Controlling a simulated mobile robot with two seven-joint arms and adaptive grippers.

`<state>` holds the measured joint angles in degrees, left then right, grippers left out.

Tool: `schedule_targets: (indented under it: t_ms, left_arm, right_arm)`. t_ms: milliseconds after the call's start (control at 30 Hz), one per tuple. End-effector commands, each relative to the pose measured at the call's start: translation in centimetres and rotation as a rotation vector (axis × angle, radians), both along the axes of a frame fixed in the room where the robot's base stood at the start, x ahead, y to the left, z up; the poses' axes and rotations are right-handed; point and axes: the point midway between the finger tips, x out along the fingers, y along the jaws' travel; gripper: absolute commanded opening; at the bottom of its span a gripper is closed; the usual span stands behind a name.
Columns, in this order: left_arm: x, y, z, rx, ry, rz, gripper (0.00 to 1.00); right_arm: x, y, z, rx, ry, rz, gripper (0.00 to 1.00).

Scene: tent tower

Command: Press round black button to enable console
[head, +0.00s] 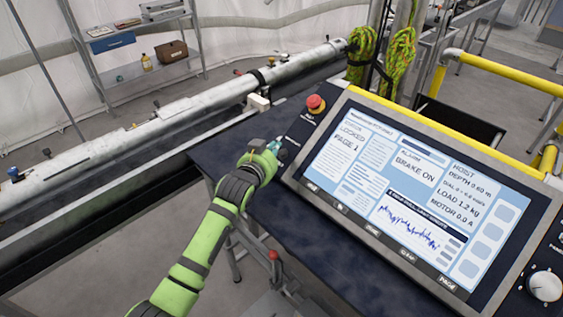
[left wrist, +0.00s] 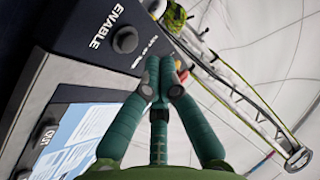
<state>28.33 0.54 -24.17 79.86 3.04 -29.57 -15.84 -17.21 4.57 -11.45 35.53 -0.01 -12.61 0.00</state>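The round black button (left wrist: 125,40) is on the console's dark side panel in the left wrist view, beside the white word ENABLE. My left gripper (left wrist: 161,80) has its teal fingers drawn together with nothing between them. In that view the fingertips lie just right of and below the button; I see no contact. In the head view my left gripper (head: 275,146) is at the left edge of the console (head: 340,100), below the red mushroom button, and the black button is hidden or too small to tell. My right gripper is not in view.
The red mushroom button (head: 316,103) sits on the console's upper left corner. The lit screen (head: 400,180) reads LOCKED and BRAKE ON. A white knob (head: 545,286) is at the right. A long metal tube (head: 180,120) lies behind my left arm.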

Motion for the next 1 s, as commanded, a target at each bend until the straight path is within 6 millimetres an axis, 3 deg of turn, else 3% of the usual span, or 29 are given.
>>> schedule_targets:
  t_ms: [167, 1000]
  left_arm:
    - [0.48, -0.49, -0.98, 0.001, -0.001, -0.001, 0.0]
    - [0.52, -0.54, -1.02, 0.001, 0.0, 0.0, 0.0]
  right_arm:
    - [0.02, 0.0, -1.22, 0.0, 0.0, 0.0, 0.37]
    - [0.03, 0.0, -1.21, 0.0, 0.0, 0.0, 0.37]
